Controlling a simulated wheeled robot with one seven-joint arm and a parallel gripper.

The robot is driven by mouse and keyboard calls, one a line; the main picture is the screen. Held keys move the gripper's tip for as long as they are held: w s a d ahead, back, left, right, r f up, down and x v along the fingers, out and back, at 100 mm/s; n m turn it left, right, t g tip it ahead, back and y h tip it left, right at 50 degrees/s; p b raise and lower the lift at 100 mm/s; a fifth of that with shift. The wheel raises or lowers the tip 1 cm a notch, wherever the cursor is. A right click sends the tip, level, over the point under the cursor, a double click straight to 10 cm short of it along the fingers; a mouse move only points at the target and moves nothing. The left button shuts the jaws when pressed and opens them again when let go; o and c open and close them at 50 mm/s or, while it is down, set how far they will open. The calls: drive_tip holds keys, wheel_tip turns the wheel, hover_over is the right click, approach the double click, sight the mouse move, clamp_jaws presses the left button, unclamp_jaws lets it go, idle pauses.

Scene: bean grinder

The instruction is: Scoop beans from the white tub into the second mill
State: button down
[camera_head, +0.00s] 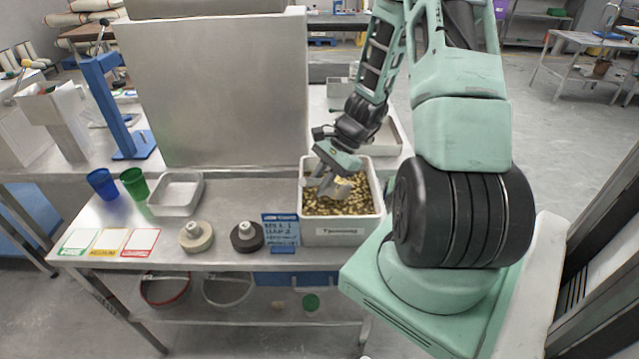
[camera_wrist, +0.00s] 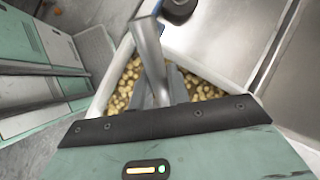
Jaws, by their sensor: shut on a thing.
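The white tub (camera_head: 340,236) stands at the right end of the steel bench and is filled with tan-brown beans (camera_head: 318,206). My gripper (camera_head: 335,182) is above and partly inside the tub, angled downward, shut on a metal scoop. In the wrist view the scoop's grey metal shaft (camera_wrist: 150,55) rises between the tub walls, with beans (camera_wrist: 195,88) around it. Whether the scoop's bowl holds beans is hidden. A cream round knobbed piece (camera_head: 196,237) and a black one (camera_head: 247,237) sit left of the tub; I cannot tell which is the second mill.
A blue sign (camera_head: 281,230) stands beside the tub's left side. A shallow metal tray (camera_head: 176,194), a green cup (camera_head: 134,183) and a blue cup (camera_head: 102,184) stand farther left. Coloured cards (camera_head: 110,242) lie near the front edge. A tall steel panel (camera_head: 215,90) stands behind.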

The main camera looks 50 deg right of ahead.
drive_tip(key=shift+r+p, duration=2.85)
drive_tip(key=shift+r, duration=0.95)
drive_tip(key=h, duration=0.1)
drive_tip(key=r+h, duration=0.1)
drive_tip(key=h, duration=0.1)
drive_tip(key=shift+a+r+n+h, duration=0.15)
drive_tip(key=shift+r+n+h, duration=0.15)
drive_tip(key=shift+r+h, duration=0.15)
drive_tip(key=shift+h, duration=0.55)
